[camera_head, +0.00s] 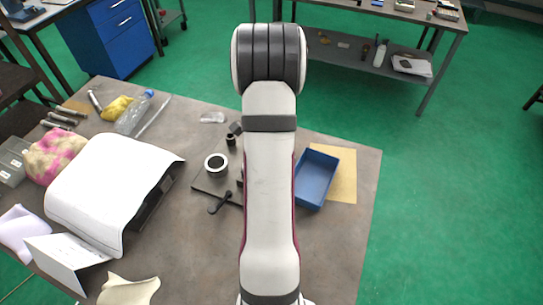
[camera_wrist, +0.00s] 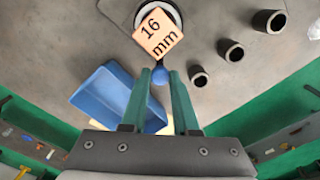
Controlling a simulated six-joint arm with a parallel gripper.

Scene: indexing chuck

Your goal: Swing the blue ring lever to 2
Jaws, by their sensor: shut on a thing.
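In the wrist view, the two green fingers of my gripper (camera_wrist: 160,71) are closed around a blue ball knob (camera_wrist: 159,78), seemingly the end of the blue ring lever. An orange tag (camera_wrist: 158,32) reading "16 mm" covers the area just beyond the fingertips. Part of a pale round ring (camera_wrist: 177,12) shows behind the tag. The rest of the lever and any position numbers are hidden. In the head view my arm hides the gripper and the lever.
A blue tray (camera_head: 316,179) lies on a tan sheet (camera_head: 343,172), right of my arm. A white-topped ring (camera_head: 216,165) and a black T-handled tool (camera_head: 220,203) are left of it. Several dark hollow cylinders (camera_wrist: 231,51) stand in the wrist view.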

